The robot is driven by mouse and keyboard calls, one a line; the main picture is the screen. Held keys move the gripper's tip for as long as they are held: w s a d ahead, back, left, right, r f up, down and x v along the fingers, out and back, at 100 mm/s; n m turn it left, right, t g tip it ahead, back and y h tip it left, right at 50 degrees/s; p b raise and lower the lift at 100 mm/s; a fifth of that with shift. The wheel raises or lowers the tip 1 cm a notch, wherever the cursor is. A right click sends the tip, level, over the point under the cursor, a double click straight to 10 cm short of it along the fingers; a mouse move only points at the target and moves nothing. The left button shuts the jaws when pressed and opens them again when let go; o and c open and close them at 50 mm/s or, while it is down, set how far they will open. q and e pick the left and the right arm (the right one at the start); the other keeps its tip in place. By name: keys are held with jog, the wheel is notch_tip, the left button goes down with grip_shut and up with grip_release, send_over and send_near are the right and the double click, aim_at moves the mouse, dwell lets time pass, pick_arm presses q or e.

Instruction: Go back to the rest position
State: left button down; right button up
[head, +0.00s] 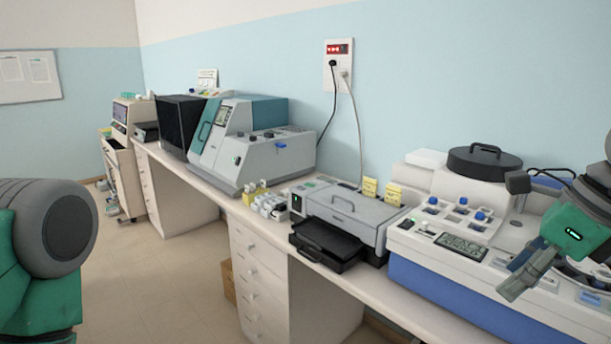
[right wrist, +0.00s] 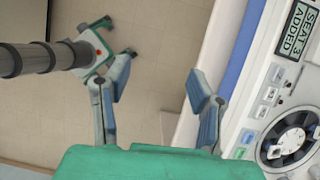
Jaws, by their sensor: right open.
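My right gripper (head: 522,276) is at the right of the head view, in front of the blue and white staining machine (head: 430,262). In the right wrist view my right gripper (right wrist: 160,86) has its two fingers spread wide, with nothing between them but the floor beyond. The machine's display (right wrist: 297,32) reads "SEAT 3 ADDED" in that view, and a round dark rotor well (right wrist: 290,142) lies below it. A green and grey part of my left arm shows at the left of the head view; its gripper is outside the frame.
The long bench (head: 215,205) holds a grey printer-like device (head: 345,215) with a black tray, small yellow and white racks (head: 262,200), and a grey and teal machine (head: 245,145). A round black lid (head: 484,162) lies behind the staining machine's panel. Open floor (head: 150,270) lies in front.

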jog(key=d+f+n+h+b, duration=0.2)
jog(key=d+f, duration=0.2)
jog(key=f, duration=0.4)
jog(key=d+f+n+h+b, duration=0.2)
jog(key=d+f+n+h, duration=0.15)
jog(key=f, duration=0.55)
notch_tip(320, 180, down, 14)
jog(key=s+r+n+h+b, duration=0.1)
jog(key=n+h+b, duration=0.1)
jog(key=n+b, duration=0.3)
pick_arm(q)
notch_tip(320, 180, down, 15)
jog(key=b, duration=0.6)
jog(key=shift+w+d+f, duration=0.15)
jog(key=shift+w+d, duration=0.05)
jog(key=shift+d, duration=0.15)
pick_arm(e)
jog(key=s+a+f+n+g+y, duration=0.1)
jog(key=s+a+f+n, duration=0.3)
jog(key=s+f+n, duration=0.5)
jog(key=s+a+f+n+g+y, duration=0.1)
jog(key=s+a+f+n+y, duration=0.2)
jog(key=f, duration=1.2)
jog(key=shift+s+a+n, duration=1)
jog(key=shift+s+n, duration=1.85)
jog(key=shift+s, duration=0.45)
